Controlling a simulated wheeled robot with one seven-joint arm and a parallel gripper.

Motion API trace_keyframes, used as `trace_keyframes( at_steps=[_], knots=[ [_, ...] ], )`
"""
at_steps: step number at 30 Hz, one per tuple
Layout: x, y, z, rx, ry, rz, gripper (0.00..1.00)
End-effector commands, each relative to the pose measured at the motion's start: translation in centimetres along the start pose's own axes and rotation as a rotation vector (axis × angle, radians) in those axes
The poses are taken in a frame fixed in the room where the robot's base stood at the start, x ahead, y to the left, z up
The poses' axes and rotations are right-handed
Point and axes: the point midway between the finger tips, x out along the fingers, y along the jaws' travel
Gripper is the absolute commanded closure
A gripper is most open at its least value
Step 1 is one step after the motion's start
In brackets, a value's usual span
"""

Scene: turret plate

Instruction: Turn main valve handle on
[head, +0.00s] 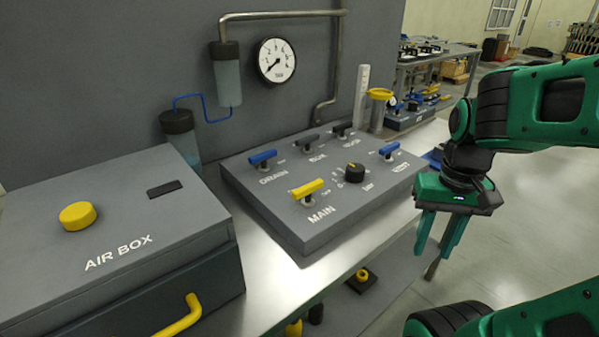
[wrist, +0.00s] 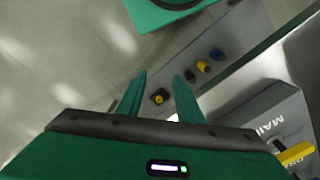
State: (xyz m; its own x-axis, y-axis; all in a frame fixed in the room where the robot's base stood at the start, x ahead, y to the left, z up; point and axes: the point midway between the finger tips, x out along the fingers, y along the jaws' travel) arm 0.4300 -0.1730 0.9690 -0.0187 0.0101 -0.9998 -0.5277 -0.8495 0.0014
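The main valve handle (head: 307,189) is a yellow bar on a short stem, above the label MAIN on the grey valve panel (head: 300,232). It lies across the picture, its right end a little higher. In the wrist view the yellow handle (wrist: 296,153) shows at the lower right edge, partly cut off. My gripper (head: 434,255) hangs to the right of the panel, fingers pointing down, apart from the handle. The wrist view shows its two fingers (wrist: 160,75) spread, with nothing between them but the lower shelf and floor beyond.
Blue handles (head: 262,157) (head: 389,149), dark handles and a black knob (head: 354,172) share the panel. The AIR BOX (head: 118,240) stands left. A pressure gauge (head: 276,60) hangs on the back wall. Yellow and dark parts lie on the lower shelf. Space above the panel is clear.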

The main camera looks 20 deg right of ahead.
Motion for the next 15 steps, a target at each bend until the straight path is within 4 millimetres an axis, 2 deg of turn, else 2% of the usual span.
trace_keyframes(
  at_steps=[8,11,15],
  knots=[
    [0.0,0.0,0.0,0.0,0.0,0.0,0.67],
    [-0.8,0.3,0.7,0.01,0.013,-0.007,0.67],
    [-2.8,-1.6,-1.7,0.08,0.018,-0.001,0.67]
  ],
)
